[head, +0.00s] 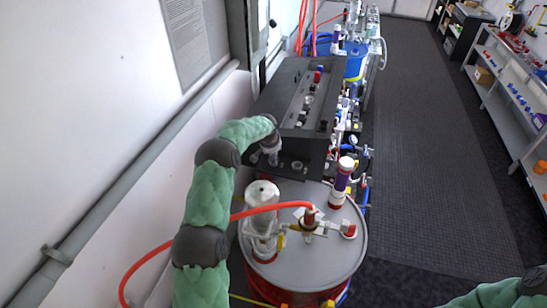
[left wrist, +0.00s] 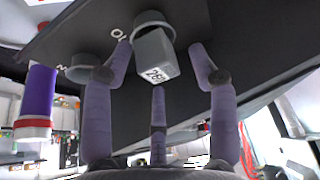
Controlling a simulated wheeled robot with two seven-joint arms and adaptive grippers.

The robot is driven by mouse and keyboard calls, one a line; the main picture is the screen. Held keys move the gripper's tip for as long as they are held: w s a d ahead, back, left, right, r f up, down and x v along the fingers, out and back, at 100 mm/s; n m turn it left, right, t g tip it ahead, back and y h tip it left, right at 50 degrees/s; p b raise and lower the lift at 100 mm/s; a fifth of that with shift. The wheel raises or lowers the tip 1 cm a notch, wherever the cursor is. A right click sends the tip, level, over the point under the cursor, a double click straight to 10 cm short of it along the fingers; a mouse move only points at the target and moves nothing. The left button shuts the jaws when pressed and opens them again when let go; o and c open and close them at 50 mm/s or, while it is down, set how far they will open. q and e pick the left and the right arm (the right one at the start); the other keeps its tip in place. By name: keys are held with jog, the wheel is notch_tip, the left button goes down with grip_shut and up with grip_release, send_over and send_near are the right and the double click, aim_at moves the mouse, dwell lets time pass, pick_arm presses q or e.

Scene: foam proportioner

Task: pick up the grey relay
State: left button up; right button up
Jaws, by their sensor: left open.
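The grey relay (left wrist: 154,56) is a small box with a white printed label, seated at a round grey socket on the dark panel in the left wrist view. My left gripper (head: 270,155) is at the near end of the dark console in the head view. Its three purple-grey fingers are spread around the relay, with one fingertip on either side and the third below it. The gripper is open, and I cannot tell whether any finger touches the relay. In the head view the gripper hides the relay. My right gripper is out of view.
A second round grey socket (left wrist: 82,73) is beside the relay. The dark console (head: 287,105) carries several knobs. Below it stands a red drum with a grey lid (head: 325,255), a clear cylinder (head: 263,195) and an orange hose (head: 150,262). The aisle floor (head: 425,150) is clear.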

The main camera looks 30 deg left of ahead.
pick_arm(q)
jog(key=c, duration=1.1)
jog(key=shift+r, duration=0.15)
jog(key=shift+r+b, duration=0.55)
jog(key=d+r+b, duration=0.1)
jog(key=r, duration=0.1)
jog(key=w+d+r+b, duration=0.1)
jog(key=d+r, duration=0.1)
jog(key=r, duration=0.1)
jog(key=w+d+r+b, duration=0.1)
jog(key=d+r, duration=0.1)
jog(key=r, duration=0.1)
jog(key=shift+w, duration=0.2)
jog(key=w+d+r+b, duration=0.1)
jog(key=w+d+r, duration=0.2)
jog(key=d, duration=0.3)
jog(key=shift+d, duration=0.4)
jog(key=r+p, duration=0.1)
jog(key=r, duration=0.1)
jog(key=r+p, duration=0.1)
jog(key=p, duration=0.1)
jog(key=d+r+p, duration=0.1)
jog(key=r, duration=0.1)
jog(key=shift+w+r+p, duration=0.15)
jog(key=shift+r+p, duration=0.15)
jog(key=shift+p, duration=0.1)
